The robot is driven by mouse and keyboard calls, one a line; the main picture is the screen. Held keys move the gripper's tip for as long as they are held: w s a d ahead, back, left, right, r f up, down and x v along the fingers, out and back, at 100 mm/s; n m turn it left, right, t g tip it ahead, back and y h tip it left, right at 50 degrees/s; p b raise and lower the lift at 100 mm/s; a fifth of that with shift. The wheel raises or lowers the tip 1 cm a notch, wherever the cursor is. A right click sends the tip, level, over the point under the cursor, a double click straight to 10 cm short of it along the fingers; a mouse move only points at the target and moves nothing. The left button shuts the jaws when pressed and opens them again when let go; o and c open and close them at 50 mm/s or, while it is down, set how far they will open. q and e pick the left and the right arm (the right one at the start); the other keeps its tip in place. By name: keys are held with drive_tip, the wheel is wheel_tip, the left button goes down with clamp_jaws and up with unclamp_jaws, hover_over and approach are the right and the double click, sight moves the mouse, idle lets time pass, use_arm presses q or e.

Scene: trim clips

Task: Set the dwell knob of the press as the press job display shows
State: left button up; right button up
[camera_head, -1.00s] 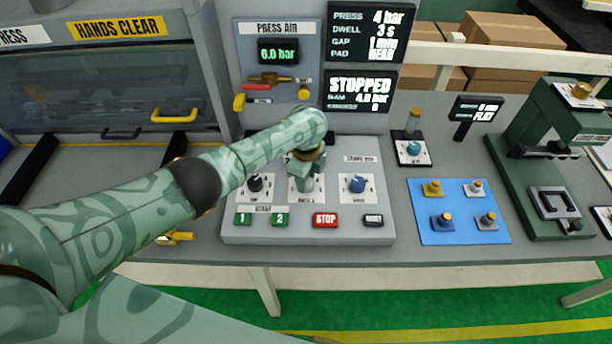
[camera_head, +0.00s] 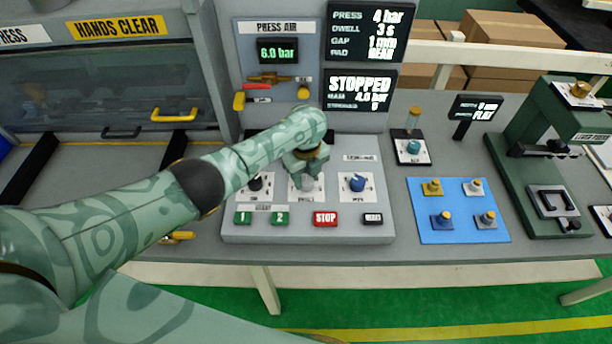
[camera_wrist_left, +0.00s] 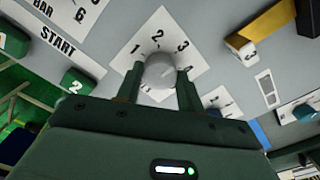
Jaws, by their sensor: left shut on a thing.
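The press job display (camera_head: 367,35) reads press 4 bar, dwell 3 s, gap 1 mm and a pad line that looks like REAR. On the sloped control panel, the middle knob, the dwell knob (camera_wrist_left: 159,70), is grey on a white dial plate with 1, 2 and 3 visible in the left wrist view. My left gripper (camera_head: 308,178) is over this knob from above. Its two fingers (camera_wrist_left: 159,82) are shut on the knob's sides. Which number the pointer faces I cannot tell. My right gripper is not in view.
A black knob (camera_head: 256,184) and a blue knob (camera_head: 358,183) flank the dwell knob closely. Below are green buttons (camera_head: 280,218), the red STOP button (camera_head: 325,218) and a dark button (camera_head: 373,218). The status display (camera_head: 358,91) reads STOPPED.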

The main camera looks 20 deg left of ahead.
sight(307, 181)
use_arm(q)
drive_tip(key=shift+s+f, duration=0.15)
drive_tip(key=o, duration=1)
drive_tip(key=shift+d, duration=0.1)
drive_tip(key=shift+r, duration=0.5)
wheel_tip(307, 181, up, 16)
drive_tip(key=p, duration=0.7)
drive_tip(key=shift+f, duration=0.25)
drive_tip(key=shift+f, duration=0.1)
